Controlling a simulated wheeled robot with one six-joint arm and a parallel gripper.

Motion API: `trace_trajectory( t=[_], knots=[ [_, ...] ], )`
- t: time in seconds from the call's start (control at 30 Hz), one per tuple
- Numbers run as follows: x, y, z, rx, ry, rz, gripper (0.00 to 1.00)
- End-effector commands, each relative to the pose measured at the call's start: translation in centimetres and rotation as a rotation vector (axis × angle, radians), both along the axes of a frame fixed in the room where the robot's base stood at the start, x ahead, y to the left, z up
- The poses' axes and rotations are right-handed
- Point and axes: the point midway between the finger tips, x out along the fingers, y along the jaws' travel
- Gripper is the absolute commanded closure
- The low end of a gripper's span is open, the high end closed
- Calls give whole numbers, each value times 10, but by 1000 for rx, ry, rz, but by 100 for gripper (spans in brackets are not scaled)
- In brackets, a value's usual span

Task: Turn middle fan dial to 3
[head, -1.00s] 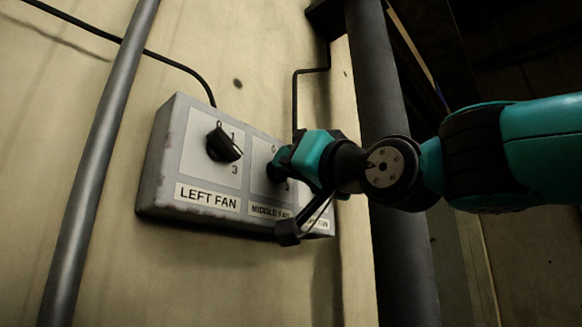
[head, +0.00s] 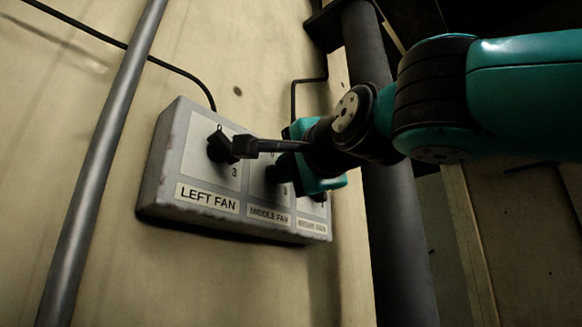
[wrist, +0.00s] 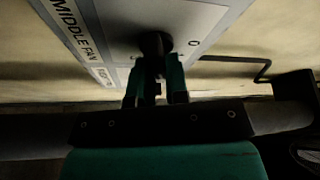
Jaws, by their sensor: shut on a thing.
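The grey control box (head: 150,195) is fixed to the wall, with white plates and labels for the left and middle fans. The black middle fan dial (wrist: 154,43) is at the fingertips in the wrist view, with a "0" printed to its right. My gripper (wrist: 158,68) is shut on this dial, one finger on each side. I cannot tell which number the dial points to. The "MIDDLE FAN" label (head: 269,215) shows below it.
The black left fan dial (head: 219,148) is close by, partly covered by a dark bracket on my wrist. The right fan plate (head: 312,213) is mostly hidden behind my gripper. A grey pipe (head: 103,150) stands left of the box, a thicker dark pipe (head: 398,250) right.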

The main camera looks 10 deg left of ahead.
Motion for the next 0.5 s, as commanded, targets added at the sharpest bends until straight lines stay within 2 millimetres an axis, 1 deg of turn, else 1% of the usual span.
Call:
trace_trajectory(
  t=[0.5],
  knots=[
    [1,0,-1,248,421,-2,100]
  ],
)
